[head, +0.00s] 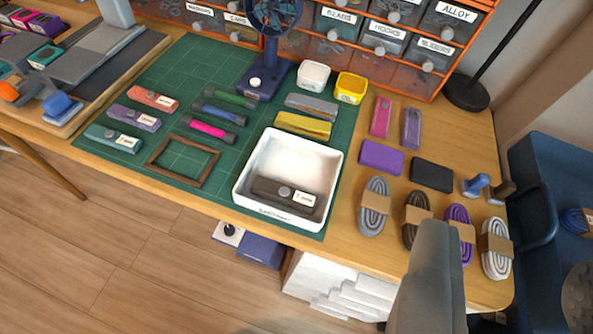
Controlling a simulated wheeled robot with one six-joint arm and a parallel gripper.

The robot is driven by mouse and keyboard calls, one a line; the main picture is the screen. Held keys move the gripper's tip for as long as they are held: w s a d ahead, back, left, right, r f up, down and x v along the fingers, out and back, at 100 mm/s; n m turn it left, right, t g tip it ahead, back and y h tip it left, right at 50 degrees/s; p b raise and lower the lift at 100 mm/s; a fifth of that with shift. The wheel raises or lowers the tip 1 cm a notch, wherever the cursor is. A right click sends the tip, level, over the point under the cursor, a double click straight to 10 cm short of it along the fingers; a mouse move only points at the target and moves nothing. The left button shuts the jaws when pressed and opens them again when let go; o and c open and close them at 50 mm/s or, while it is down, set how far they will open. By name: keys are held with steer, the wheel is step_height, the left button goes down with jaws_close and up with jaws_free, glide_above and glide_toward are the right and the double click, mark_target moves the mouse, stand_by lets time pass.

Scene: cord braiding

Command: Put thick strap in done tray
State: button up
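A white open tray (245,190) stands on the front right of the green cutting mat, with small lettering on its front that I cannot read surely. A dark brown strap with a round snap and a white tag (266,187) lies flat inside it, along the front wall; the tag is too small to read. Three other tagged straps lie on the mat at left: orange (150,99), purple (133,117) and teal (112,139). I cannot tell which strap is the thick one. A grey part of mine (432,285) rises at the bottom right; no fingertips can be made out.
Several coiled cords (375,205) lie right of the mat, near the table's front edge. A wooden frame (183,162) lies left of the tray. A blue fan (264,80), small white and yellow tubs (351,88) and an orange drawer rack (320,48) stand behind.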

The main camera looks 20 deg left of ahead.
steer(key=s+d+r+m+t+h, duration=0.1)
steer(key=s+d+r+m+t, duration=0.1)
steer(key=s, duration=0.5)
step_height(320, 180, up, 2)
steer(key=m+t, duration=0.1)
steer(key=m, duration=0.1)
steer(key=shift+s+d+m+t, duration=0.2)
steer(key=shift+d+m+t, duration=0.1)
steer(key=shift+t, duration=0.1)
stand_by(0.5)
